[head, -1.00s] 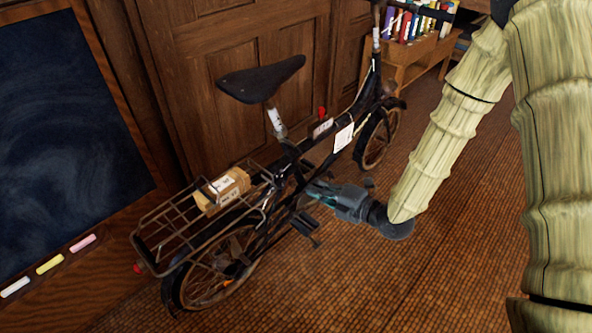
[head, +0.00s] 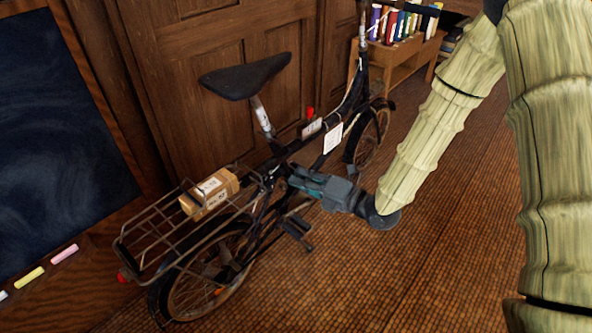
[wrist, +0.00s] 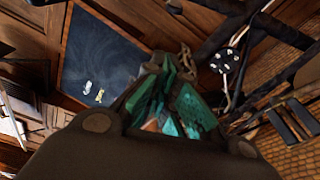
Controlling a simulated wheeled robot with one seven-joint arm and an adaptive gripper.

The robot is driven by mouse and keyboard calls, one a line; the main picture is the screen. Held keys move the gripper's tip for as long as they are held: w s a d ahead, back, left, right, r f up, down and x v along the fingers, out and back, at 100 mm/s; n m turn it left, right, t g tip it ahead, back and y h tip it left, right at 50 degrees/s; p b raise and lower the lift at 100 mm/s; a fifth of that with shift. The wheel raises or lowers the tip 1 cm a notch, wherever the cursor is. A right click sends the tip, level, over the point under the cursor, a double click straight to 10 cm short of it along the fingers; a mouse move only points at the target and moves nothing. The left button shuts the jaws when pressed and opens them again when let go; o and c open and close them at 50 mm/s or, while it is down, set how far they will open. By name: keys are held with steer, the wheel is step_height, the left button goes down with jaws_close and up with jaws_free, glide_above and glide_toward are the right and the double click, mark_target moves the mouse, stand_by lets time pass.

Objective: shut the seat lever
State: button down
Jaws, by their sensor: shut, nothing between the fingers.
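A black bicycle stands by a panelled wooden door, with its black saddle (head: 246,78) on a silver seat post (head: 262,117). I cannot make out the seat lever for certain; the seat clamp area (head: 276,146) at the foot of the post is dark and small. My gripper (head: 292,178) is shut and empty, just below and right of that area, close against the bicycle's frame. I cannot tell whether it touches. In the wrist view, the teal fingers (wrist: 172,102) are together, with dark frame tubes beyond them to the right.
A rear rack (head: 150,232) carries a cardboard parcel (head: 210,193). A pedal (head: 297,230) sits below my gripper. White tags (head: 332,137) hang on the frame. A blackboard (head: 60,150) is at left and a bookshelf (head: 400,55) at the back. The tiled floor at right is clear.

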mark_target(278, 144)
steer(key=w+a+b, duration=0.1)
steer(key=w+a, duration=0.3)
steer(key=w, duration=0.3)
steer(key=shift+w+r, duration=0.25)
steer(key=shift+r, duration=0.15)
steer(key=shift+d, duration=0.1)
stand_by(0.4)
